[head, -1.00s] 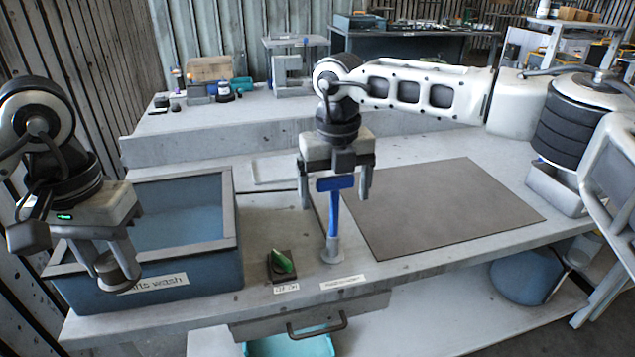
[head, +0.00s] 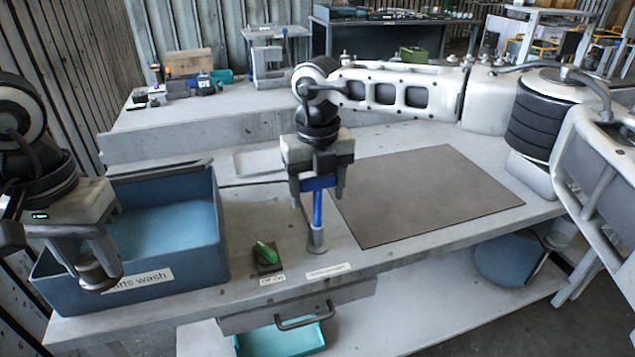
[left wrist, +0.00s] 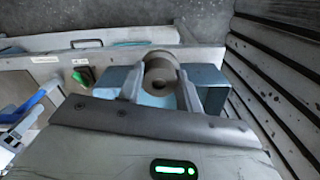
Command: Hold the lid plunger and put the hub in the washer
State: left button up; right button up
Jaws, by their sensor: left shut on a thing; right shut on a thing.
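The hub (head: 98,277) is a short grey-brown cylinder, held between the fingers of my left gripper (head: 88,262). It also shows with its round bore in the left wrist view (left wrist: 160,75). The washer (head: 190,268) is a blue open-topped box labelled "Parts wash". The hub appears in front of its front left part; its exact height over the rim is hard to tell. The washer's grey lid (head: 160,168) is raised, seen nearly edge-on at the back. My right gripper (head: 318,190) is shut on the blue T-shaped lid plunger (head: 317,208), which stands in a grey base.
A green switch (head: 265,252) on a dark block sits between washer and plunger. A brown mat (head: 430,195) lies bare to the right. A drawer with a handle (head: 300,322) is under the bench's front edge. Small items stand on the rear bench.

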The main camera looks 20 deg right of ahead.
jog(key=shift+f, duration=1.95)
jog(key=shift+d, duration=0.1)
pick_arm(q)
jog(key=shift+w, duration=0.1)
jog(key=w+d+f+n, duration=0.3)
jog(key=w+d+n, duration=0.15)
jog(key=w, duration=0.75)
pick_arm(e)
jog(key=shift+r, duration=0.1)
pick_arm(q)
send_near(170, 248)
jog(key=s+f, duration=0.2)
jog(key=s+d+f, duration=0.1)
jog(key=s+f, duration=0.1)
jog(key=f, duration=0.1)
jog(key=shift+s+d+f, duration=0.2)
jog(key=shift+f, duration=0.15)
jog(key=shift+f, duration=0.15)
jog(key=o, duration=1.1)
jog(key=shift+c, duration=0.2)
